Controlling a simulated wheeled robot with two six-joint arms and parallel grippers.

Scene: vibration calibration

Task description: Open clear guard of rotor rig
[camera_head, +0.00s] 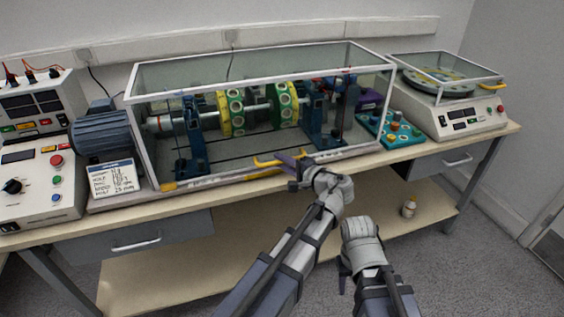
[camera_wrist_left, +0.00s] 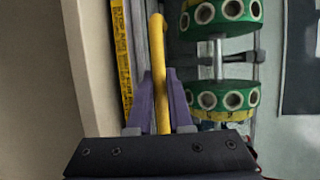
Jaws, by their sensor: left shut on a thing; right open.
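The rotor rig's clear guard (camera_head: 260,56) is a long glazed box with a white frame. It stands down over the rotor shaft, with its lower front edge close to the rig base. A yellow handle (camera_head: 267,163) sits low on its front. My left gripper (camera_head: 282,159) reaches it from the right and front. In the left wrist view, the yellow handle (camera_wrist_left: 158,50) runs between the purple fingers of the left gripper (camera_wrist_left: 161,80), which are shut on it. My right gripper (camera_head: 345,277) is in front of the bench, low, away from the guard, open and empty.
Inside are green-yellow rotor discs (camera_head: 285,104) and blue bearing stands (camera_head: 194,135). A blue motor (camera_head: 100,132) and control box (camera_head: 38,175) stand left. A teal tray (camera_head: 391,132) and balance machine (camera_head: 453,112) stand right. A small bottle (camera_head: 408,207) is on the lower shelf.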

